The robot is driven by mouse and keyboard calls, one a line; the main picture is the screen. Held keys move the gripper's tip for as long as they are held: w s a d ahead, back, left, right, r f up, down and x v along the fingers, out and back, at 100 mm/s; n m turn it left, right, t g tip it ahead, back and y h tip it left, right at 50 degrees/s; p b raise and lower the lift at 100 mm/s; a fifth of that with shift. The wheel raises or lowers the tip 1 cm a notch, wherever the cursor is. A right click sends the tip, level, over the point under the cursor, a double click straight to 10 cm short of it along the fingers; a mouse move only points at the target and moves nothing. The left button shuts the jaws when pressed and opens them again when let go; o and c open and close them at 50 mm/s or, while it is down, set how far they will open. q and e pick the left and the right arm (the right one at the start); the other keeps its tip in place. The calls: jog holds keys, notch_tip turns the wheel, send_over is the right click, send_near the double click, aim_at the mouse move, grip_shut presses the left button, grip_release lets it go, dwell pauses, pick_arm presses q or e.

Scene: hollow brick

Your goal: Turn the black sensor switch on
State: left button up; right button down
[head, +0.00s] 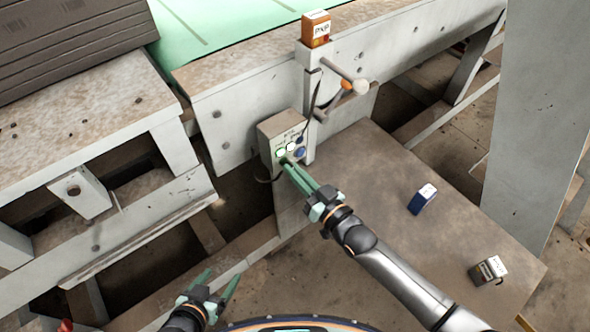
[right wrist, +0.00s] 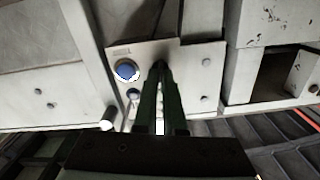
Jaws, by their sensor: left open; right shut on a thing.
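A grey control box (head: 270,133) with small lamps and a blue button (head: 299,152) is fixed to the side of the bench. Its face plate (right wrist: 192,62) fills the middle of the right wrist view, with the blue button (right wrist: 126,70) left of my fingers. My right gripper (head: 287,164) reaches the box face; its fingertips (right wrist: 160,68) are closed together there, on what appears to be the black sensor switch. The fingers hide the switch itself. My left gripper (head: 212,283) is open and empty, low in the head view, away from the box.
An orange-brown box (head: 316,29) stands on a post above the control box, beside a lever with a pale knob (head: 361,86). A blue box (head: 422,198) and a dark-and-white box (head: 488,270) lie on the brown board (head: 390,165). A grey pillar (head: 535,110) stands right.

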jog(key=shift+f+m, duration=0.1)
jog(key=shift+m, duration=1.5)
jog(key=c, duration=1)
grip_release()
jog(key=v, duration=1.2)
jog(key=shift+s+d, duration=0.15)
jog(key=shift+s, duration=0.1)
